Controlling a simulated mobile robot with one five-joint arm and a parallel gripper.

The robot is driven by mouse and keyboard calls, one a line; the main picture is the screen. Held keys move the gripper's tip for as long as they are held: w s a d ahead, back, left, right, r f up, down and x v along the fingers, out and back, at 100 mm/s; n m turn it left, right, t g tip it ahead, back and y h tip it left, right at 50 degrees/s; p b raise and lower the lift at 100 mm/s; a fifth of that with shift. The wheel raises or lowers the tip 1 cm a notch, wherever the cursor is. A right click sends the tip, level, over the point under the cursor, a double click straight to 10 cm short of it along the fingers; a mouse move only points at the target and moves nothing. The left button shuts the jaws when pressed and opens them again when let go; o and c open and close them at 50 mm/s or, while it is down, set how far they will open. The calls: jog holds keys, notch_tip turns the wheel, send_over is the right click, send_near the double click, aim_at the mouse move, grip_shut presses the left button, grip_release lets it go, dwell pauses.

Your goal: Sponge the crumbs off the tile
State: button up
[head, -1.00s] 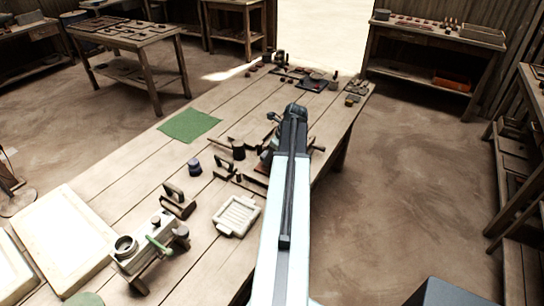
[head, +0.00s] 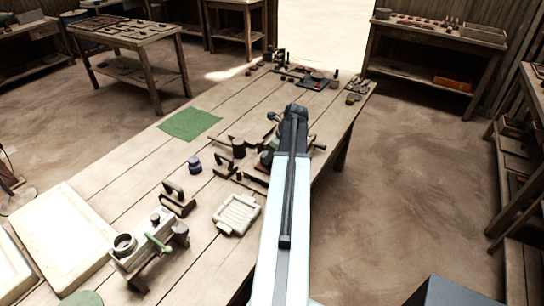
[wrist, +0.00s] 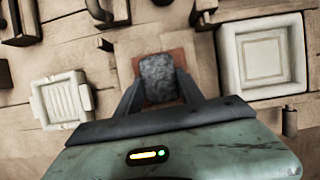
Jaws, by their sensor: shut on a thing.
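My gripper (wrist: 158,82) is shut on a dark grey, speckled block, which looks like the sponge (wrist: 157,72), in the wrist view. The sponge is between the two fingers, over a red-brown square that looks like the tile (wrist: 184,58). The tile shows around the sponge's edges, and the sponge hides its middle. I cannot tell from this angle whether the sponge touches the tile. No crumbs can be made out. In the head view my own arm hides the sponge, the tile and the fingertips.
A white square tray (wrist: 230,62) lies right of the tile in the wrist view. A ribbed white dish (head: 220,216) lies to the left.

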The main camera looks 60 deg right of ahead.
jog(key=shift+f+b, duration=0.75)
jog(key=shift+f, duration=0.05)
jog(key=shift+w+d+r, duration=0.15)
jog(key=shift+w+d, duration=0.45)
jog(key=shift+s, duration=0.15)
